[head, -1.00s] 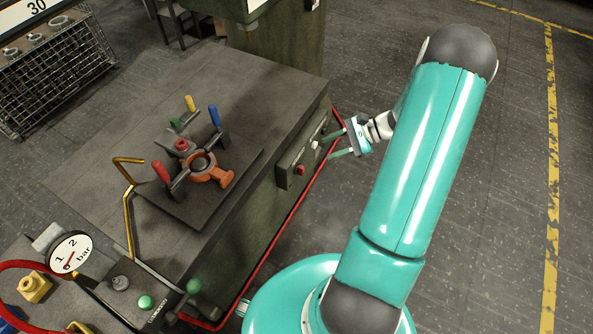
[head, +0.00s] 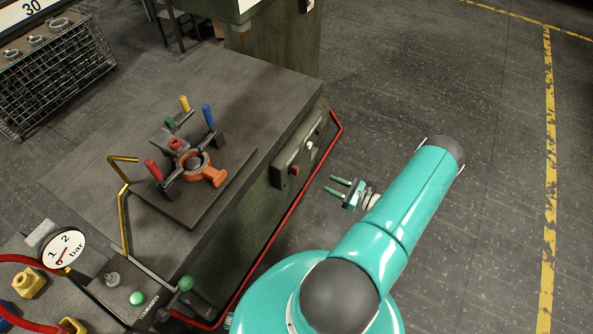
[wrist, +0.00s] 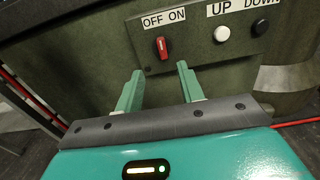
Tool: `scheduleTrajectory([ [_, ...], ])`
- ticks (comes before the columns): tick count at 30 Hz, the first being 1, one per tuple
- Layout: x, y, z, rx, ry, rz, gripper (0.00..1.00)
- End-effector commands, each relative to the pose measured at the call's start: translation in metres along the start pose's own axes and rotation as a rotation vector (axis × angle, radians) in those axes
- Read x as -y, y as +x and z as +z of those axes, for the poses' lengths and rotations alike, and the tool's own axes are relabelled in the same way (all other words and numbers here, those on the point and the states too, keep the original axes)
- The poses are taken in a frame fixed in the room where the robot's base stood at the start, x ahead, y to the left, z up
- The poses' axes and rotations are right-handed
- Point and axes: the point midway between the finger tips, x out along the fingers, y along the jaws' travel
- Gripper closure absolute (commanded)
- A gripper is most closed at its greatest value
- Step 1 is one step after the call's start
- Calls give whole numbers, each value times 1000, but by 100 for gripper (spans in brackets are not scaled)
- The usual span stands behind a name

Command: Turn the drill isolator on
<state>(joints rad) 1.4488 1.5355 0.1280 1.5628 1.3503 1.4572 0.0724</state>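The drill isolator is a red rotary knob (wrist: 162,47) on the machine's side panel, under the OFF and ON labels. It stands roughly upright in the wrist view; I cannot tell for certain which label it points to. It is a small red spot in the head view (head: 294,170). My gripper (head: 334,186) is open and empty, in front of the panel and apart from it. In the wrist view its two green fingers (wrist: 160,72) point at the panel, their tips just below the knob in the picture.
A white button (wrist: 222,33) under UP and a black button (wrist: 260,27) under DOWN sit right of the knob. A red rail (head: 290,215) runs low along the machine. The table (head: 225,75) carries a clamped orange casting (head: 205,172). The floor at right is clear.

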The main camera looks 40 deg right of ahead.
Motion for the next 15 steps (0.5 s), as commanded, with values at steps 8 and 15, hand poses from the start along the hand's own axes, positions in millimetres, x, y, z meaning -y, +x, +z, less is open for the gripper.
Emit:
scheduleTrajectory([
  [8, 1, 40, 1, 0, -2, -1, 62],
  [15, 0, 89, 1, -1, -2, 2, 62],
])
